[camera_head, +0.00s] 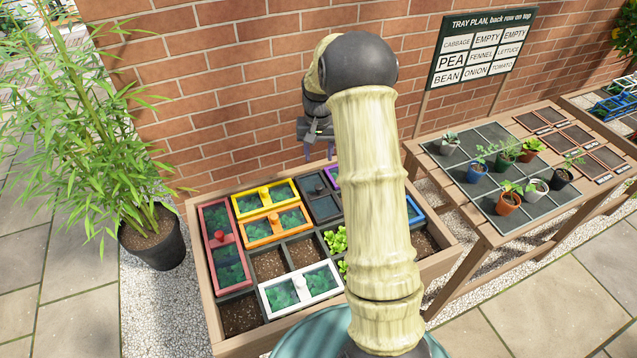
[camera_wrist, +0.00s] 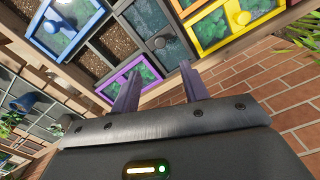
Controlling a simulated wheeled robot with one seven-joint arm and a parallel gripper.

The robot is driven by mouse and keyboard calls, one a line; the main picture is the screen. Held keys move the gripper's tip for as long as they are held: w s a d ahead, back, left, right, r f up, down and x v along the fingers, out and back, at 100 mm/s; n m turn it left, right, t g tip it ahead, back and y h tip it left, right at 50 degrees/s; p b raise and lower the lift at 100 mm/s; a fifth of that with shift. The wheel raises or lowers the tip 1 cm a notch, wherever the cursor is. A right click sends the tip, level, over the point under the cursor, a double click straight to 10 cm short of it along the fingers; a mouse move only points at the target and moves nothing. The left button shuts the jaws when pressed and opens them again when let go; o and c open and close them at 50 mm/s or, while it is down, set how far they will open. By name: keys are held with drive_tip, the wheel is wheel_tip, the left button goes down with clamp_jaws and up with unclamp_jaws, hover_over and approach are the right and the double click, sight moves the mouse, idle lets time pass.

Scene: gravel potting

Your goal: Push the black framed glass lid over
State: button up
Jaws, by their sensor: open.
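The black framed glass lid (camera_head: 321,208) lies in the back row of the planter box, right of the yellow and orange lids, in the head view. In the wrist view the black lid (camera_wrist: 157,30) shows with its dark round knob, beyond my fingertips. My gripper (camera_head: 318,152) is above the back edge of the box, near the brick wall; its purple fingers also show in the wrist view (camera_wrist: 160,82), spread apart with nothing between them. The fingers look apart from the lid. My arm hides part of the box.
Beside the black lid are a yellow lid (camera_head: 266,197), an orange lid (camera_head: 257,237) and a purple lid (camera_head: 331,178). A red lid (camera_head: 216,228) and a white lid (camera_head: 284,305) also lie on the box. An open soil cell (camera_head: 303,249) is in front. The brick wall (camera_head: 225,95) is close behind.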

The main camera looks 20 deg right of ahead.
sight(319, 186)
wheel_tip(319, 186, down, 13)
drive_tip(key=shift+r+p, duration=0.1)
drive_tip(key=shift+p, duration=0.6)
clamp_jaws()
